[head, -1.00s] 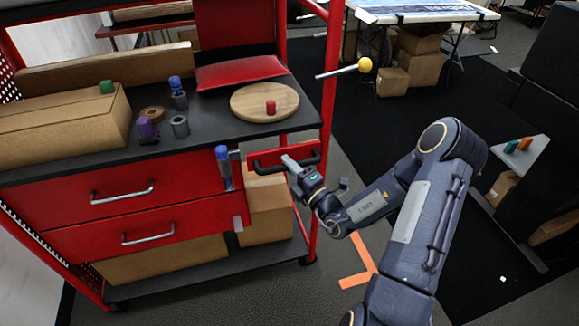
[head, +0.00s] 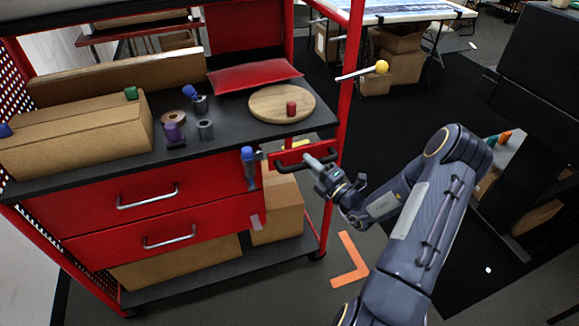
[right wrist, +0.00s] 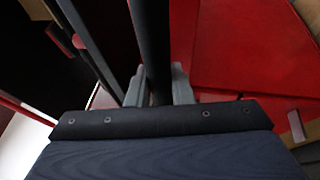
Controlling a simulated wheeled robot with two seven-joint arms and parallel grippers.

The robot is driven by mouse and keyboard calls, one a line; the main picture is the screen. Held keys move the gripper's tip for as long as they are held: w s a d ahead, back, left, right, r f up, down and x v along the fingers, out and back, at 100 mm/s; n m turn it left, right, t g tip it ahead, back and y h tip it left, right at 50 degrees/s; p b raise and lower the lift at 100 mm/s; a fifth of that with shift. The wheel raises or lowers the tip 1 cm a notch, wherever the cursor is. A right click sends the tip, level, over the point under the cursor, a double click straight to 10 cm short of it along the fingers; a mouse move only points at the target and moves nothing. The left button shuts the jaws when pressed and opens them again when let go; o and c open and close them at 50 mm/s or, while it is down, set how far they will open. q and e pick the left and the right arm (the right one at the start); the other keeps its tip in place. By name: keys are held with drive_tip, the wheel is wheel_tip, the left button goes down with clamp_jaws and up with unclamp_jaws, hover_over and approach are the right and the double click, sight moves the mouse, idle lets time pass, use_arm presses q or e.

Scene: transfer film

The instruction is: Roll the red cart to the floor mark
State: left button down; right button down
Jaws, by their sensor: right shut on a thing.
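The red cart (head: 95,200) has black shelves and two drawers and stands left of centre in the head view. Its dark side handle (head: 285,163) is at the right end; a black bar (right wrist: 152,45) fills the middle of the right wrist view. My right gripper (head: 314,162) is shut on this handle, with grey fingers (right wrist: 157,85) on both sides of the bar. The orange L-shaped floor mark (head: 355,262) lies on the floor just right of the cart's front right wheel (head: 317,255). My left gripper is not in view.
The top shelf carries cardboard boxes (head: 75,140), a round wooden board (head: 265,110), a red cushion (head: 250,78) and several small items. A yellow-ended rod (head: 381,67) sticks out from the cart's right post. A dark unit (head: 545,110) stands at right. Dark floor lies between.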

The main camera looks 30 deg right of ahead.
drive_tip(key=s+d, duration=0.2)
drive_tip(key=d, duration=0.7)
drive_tip(key=s+d, duration=0.2)
drive_tip(key=d, duration=0.8)
drive_tip(key=shift+s, duration=0.3)
drive_tip(key=shift+d, duration=0.1)
drive_tip(key=c, duration=1.3)
unclamp_jaws()
drive_tip(key=v, duration=0.8)
drive_tip(key=shift+w, duration=0.1)
